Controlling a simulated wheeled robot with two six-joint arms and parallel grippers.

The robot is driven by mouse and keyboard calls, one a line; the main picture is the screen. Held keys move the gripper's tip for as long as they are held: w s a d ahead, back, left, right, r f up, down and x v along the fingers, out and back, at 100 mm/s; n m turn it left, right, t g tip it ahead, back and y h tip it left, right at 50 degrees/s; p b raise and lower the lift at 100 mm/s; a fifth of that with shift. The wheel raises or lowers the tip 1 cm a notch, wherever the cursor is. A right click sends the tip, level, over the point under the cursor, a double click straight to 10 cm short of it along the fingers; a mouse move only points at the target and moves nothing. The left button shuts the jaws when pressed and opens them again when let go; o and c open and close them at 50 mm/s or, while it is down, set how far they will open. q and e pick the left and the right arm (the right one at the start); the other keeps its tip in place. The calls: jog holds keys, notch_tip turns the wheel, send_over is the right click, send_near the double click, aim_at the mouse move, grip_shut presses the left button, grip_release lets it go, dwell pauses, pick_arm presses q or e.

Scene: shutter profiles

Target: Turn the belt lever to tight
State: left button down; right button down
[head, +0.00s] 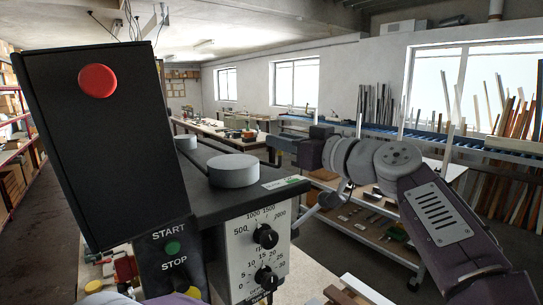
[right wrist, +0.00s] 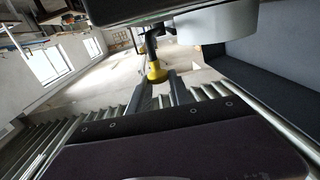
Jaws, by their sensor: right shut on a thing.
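The machine (head: 160,130) fills the left of the head view, a black housing with a red button and two scaled dials. A white and green label (head: 284,183) sits on its right top edge. The belt lever, a dark rod with a yellow knob (right wrist: 156,71), shows in the right wrist view. My right gripper (head: 312,150) is beside the machine's far right corner. In the right wrist view its two fingers (right wrist: 157,88) are closed in on either side of the yellow knob. My left gripper is out of view.
A grey round disc (head: 233,171) sits on the machine's top. Green START and yellow STOP buttons are on its front. A shelved cart (head: 365,215) stands behind my right arm. Long profiles (head: 530,140) lean on the right wall. Open floor lies beyond the machine.

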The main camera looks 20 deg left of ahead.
jog(key=n+g+p, duration=0.1)
jog(key=w+g+y+p, duration=0.1)
jog(key=shift+w+d+f+n+g, duration=0.15)
jog(key=shift+w+n+g, duration=0.15)
jog(key=shift+n+g, duration=0.1)
jog(key=shift+w+f+n+g+p, duration=0.35)
jog(key=shift+g+p, duration=0.25)
jog(key=shift+p, duration=0.3)
jog(key=shift+s+y, duration=0.1)
jog(key=shift+y, duration=0.2)
jog(key=c, duration=1.4)
grip_release()
jog(key=shift+c, duration=0.2)
jog(key=shift+o, duration=1.2)
jog(key=shift+a, duration=0.2)
jog(key=shift+w+a, duration=0.3)
jog(key=shift+a, duration=0.1)
jog(key=b+v, duration=0.4)
jog(key=v, duration=0.5)
